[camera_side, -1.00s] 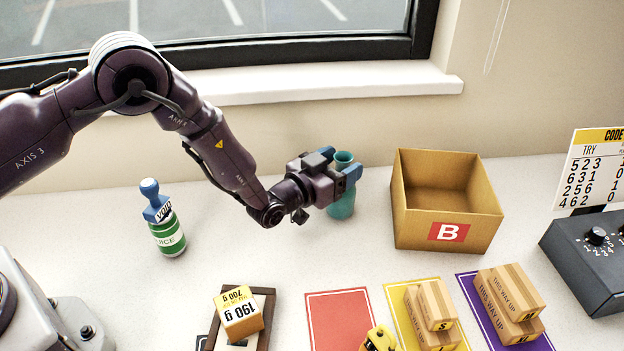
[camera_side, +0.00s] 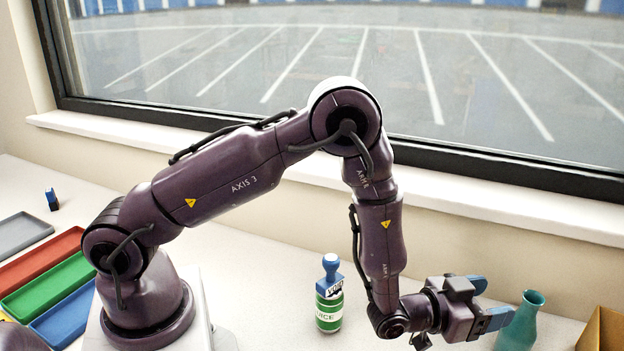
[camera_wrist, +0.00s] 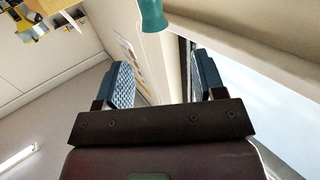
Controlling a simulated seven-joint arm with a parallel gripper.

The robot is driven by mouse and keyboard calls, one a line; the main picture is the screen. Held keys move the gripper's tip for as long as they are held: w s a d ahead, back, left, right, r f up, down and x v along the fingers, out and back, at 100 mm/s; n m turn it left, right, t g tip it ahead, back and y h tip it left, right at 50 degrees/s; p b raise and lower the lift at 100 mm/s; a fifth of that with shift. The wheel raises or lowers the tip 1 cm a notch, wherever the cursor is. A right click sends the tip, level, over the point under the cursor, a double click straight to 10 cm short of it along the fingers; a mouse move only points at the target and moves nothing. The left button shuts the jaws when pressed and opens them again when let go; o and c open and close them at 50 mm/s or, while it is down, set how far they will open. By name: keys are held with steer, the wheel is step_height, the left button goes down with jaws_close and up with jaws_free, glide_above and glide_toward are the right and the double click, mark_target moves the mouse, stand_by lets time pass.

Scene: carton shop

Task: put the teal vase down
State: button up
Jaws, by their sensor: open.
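The teal vase (camera_side: 518,325) stands upright at the lower right of the side view. Its base is cut off by the picture's edge, so its contact with the table is hidden. My gripper (camera_side: 498,298) is just left of it, with its blue fingers spread and pointing toward it. In the wrist view the vase's rim end (camera_wrist: 152,16) shows at the top, beyond the tips of my open gripper (camera_wrist: 163,60). Nothing is between the fingers there, and a gap shows between them and the vase.
A green-labelled bottle (camera_side: 329,312) with a blue-handled stamp (camera_side: 330,272) on top stands left of my gripper. A cardboard box (camera_side: 605,330) is close right of the vase. Coloured trays (camera_side: 45,285) lie far left. The window wall runs behind.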

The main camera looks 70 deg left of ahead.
steer(key=s+a+r+g+y, duration=0.1)
steer(key=s+a+r+g, duration=0.25)
steer(key=r, duration=0.55)
steer(key=s+a+r+g, duration=0.2)
steer(key=s+a+r, duration=0.15)
steer(key=r, duration=0.55)
steer(key=s+a+r+g, duration=0.1)
steer(key=s+a+g, duration=0.2)
steer(key=s, duration=0.8)
steer(key=s+a+r+n+g+y, duration=0.1)
steer(key=s+a+r+g, duration=0.1)
steer(key=s, duration=0.9)
steer(key=shift+s+a+r+n+g+y, duration=0.15)
steer(key=shift+a+r+n+g+y, duration=0.25)
steer(key=shift+a, duration=0.3)
steer(key=shift+f, duration=0.1)
